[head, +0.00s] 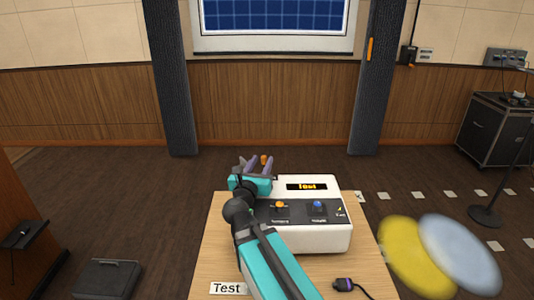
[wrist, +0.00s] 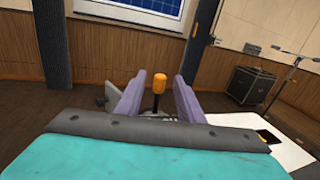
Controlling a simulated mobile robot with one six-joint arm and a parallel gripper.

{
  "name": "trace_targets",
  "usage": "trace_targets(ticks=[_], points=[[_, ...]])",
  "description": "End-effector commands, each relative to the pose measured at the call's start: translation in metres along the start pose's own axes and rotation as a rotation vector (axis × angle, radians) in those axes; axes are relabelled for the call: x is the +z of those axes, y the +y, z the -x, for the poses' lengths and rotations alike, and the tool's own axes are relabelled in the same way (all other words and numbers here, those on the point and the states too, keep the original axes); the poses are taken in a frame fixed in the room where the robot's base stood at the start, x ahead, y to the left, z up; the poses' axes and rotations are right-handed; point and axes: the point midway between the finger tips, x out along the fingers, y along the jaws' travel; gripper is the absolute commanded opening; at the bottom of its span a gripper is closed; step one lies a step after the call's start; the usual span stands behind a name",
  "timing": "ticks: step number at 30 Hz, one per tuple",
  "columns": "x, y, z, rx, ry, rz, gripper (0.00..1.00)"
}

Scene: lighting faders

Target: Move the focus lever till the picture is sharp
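The orange-knobbed lever (wrist: 159,82) stands on a dark stem between the two purple fingers of my gripper (wrist: 158,100) in the wrist view. My gripper is open, with a gap showing on each side of the knob. In the head view the orange knob (head: 264,160) shows between the fingertips of my gripper (head: 259,165), at the back left of the white console (head: 335,235). My gripper and arm hide the lever's base. The picture on the screen (head: 275,15) is a blue grid, cut by the top edge; I cannot judge its sharpness.
Blurred yellow (head: 405,260) and pale blue (head: 460,255) discs show at the right. Dark columns (head: 172,80) flank the screen.

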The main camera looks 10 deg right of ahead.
Motion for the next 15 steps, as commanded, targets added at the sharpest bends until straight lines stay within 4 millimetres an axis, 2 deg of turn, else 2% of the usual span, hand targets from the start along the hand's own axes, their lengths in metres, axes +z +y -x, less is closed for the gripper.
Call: trace_targets(ticks=[8, 15], points=[[0.000, 0.000, -0.016, -0.001, 0.000, 0.000, 0.35], [0.001, 0.000, -0.040, -0.003, 0.000, 0.001, 0.35]])
